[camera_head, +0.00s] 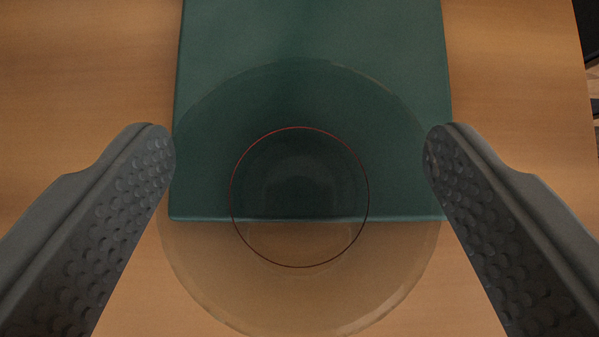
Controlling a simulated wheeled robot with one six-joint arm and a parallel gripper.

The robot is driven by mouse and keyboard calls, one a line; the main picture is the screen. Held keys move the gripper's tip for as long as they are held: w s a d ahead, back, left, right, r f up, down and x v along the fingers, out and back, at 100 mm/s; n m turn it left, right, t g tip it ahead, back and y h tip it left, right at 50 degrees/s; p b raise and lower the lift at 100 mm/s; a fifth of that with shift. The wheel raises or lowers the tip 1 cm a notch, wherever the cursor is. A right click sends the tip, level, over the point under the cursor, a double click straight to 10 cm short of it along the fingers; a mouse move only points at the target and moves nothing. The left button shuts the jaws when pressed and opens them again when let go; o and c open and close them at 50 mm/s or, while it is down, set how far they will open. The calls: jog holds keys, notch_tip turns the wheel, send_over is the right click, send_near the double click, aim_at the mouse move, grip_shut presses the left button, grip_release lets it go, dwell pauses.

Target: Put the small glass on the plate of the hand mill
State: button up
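The small glass (300,245) is clear and round, seen from above in the head camera view. Its wide outer outline fills the gap between my fingers, and a smaller dark reddish ring shows at its middle. My gripper (300,150) has one finger at each side of the glass, and both fingertips meet its outline, so it looks shut on the glass. A flat teal rectangular piece (312,30), perhaps the plate of the hand mill, lies beneath. The glass overlaps its near edge, about half over teal and half over wood. The height between them cannot be told.
A light brown wooden surface (90,70) spreads around the teal piece and is bare on both sides. Its right edge shows at the upper right, with a dark object (590,30) beyond it. No other part of the mill is recognisable.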

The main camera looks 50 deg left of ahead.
jog(key=shift+r, duration=0.2)
jog(key=v, duration=1.2)
jog(key=shift+d, duration=0.1)
